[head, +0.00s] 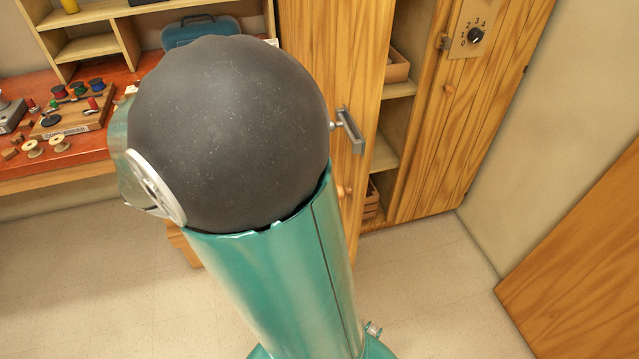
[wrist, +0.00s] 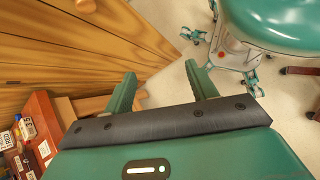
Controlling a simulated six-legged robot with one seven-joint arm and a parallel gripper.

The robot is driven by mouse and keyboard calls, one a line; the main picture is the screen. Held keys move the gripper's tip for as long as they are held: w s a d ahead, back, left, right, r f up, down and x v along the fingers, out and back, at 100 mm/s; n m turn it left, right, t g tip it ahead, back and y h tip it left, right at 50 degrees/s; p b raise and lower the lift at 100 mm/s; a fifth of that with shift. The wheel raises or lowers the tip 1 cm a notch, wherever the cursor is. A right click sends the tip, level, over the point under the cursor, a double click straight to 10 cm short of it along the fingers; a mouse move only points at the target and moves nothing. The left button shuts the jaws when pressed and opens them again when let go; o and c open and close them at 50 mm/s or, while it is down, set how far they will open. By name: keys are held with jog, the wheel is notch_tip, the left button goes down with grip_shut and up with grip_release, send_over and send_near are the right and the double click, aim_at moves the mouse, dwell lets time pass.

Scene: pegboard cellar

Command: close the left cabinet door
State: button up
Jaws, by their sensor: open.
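The left cabinet door (head: 325,50) stands open in the head view, with a grey bar handle (head: 350,131) and a small round wooden knob below it. Open cabinet shelves (head: 398,90) show between it and the right-hand wooden front (head: 425,165). My teal arm and its dark round joint cover part of the left door. My gripper is hidden in the head view. In the wrist view my gripper (wrist: 160,72) is open, its two teal fingers apart with nothing between them. A wooden plank surface (wrist: 85,45) lies beyond the left finger; contact cannot be told.
A red-topped workbench (head: 85,145) with spools and small tools stands at the left. A numbered dial (head: 475,36) sits on the right-hand front. Another wooden panel (head: 580,270) is at the lower right. The pale floor (head: 430,290) before the cabinet is clear.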

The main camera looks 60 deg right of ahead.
jog(key=d+f+n+g+h, duration=0.5)
jog(key=d+g+h, duration=0.2)
jog(key=d, duration=0.5)
jog(key=x, duration=1.3)
jog(key=shift+s+a+r, duration=0.2)
jog(key=shift+s, duration=0.2)
grip_shut()
jog(key=shift+s+d, duration=0.1)
jog(key=shift+d, duration=0.05)
